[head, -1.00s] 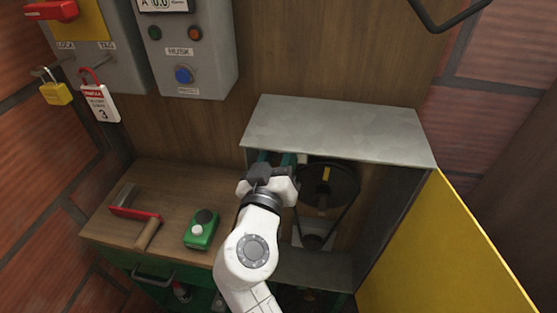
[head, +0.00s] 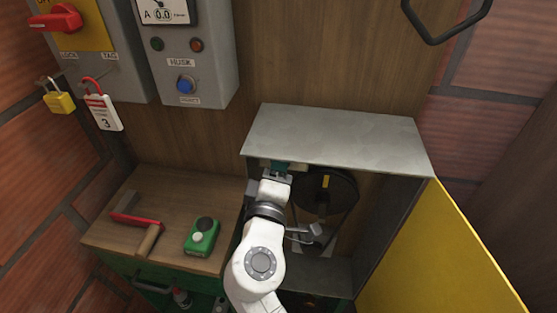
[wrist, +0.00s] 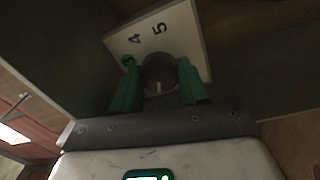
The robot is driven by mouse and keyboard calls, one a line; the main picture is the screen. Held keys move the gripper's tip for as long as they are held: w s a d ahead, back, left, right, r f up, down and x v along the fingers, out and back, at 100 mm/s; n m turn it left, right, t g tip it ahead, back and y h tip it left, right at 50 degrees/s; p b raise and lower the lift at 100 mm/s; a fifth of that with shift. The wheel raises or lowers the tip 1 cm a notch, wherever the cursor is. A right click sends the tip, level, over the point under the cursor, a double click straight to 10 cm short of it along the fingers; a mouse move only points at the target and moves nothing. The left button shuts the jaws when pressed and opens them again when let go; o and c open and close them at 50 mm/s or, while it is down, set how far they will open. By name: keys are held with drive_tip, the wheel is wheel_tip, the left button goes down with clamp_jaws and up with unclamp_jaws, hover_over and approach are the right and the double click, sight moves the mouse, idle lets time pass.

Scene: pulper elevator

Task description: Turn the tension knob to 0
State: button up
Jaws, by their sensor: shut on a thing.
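The tension knob (wrist: 160,78) is a dark round disc with a white pointer line, seen in the wrist view. The pointer is toward the bottom of the picture.
A dark pulley (head: 326,190) with a belt sits to the right of my gripper. The open yellow door (head: 435,255) is at the right.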

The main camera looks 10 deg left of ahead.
drive_tip(key=shift+f+n+y+p, duration=0.1)
drive_tip(key=shift+n+y+p, duration=0.4)
drive_tip(key=shift+n+p, duration=3)
drive_tip(key=n+b, duration=0.2)
drive_tip(key=shift+f+n, duration=0.1)
drive_tip(key=shift+n, duration=0.3)
drive_tip(key=o, duration=1.1)
drive_tip(key=shift+c, duration=0.2)
drive_tip(key=s+b, duration=0.2)
drive_tip(key=s, duration=0.9)
drive_tip(key=shift+f, duration=0.15)
drive_tip(key=shift+w, duration=0.1)
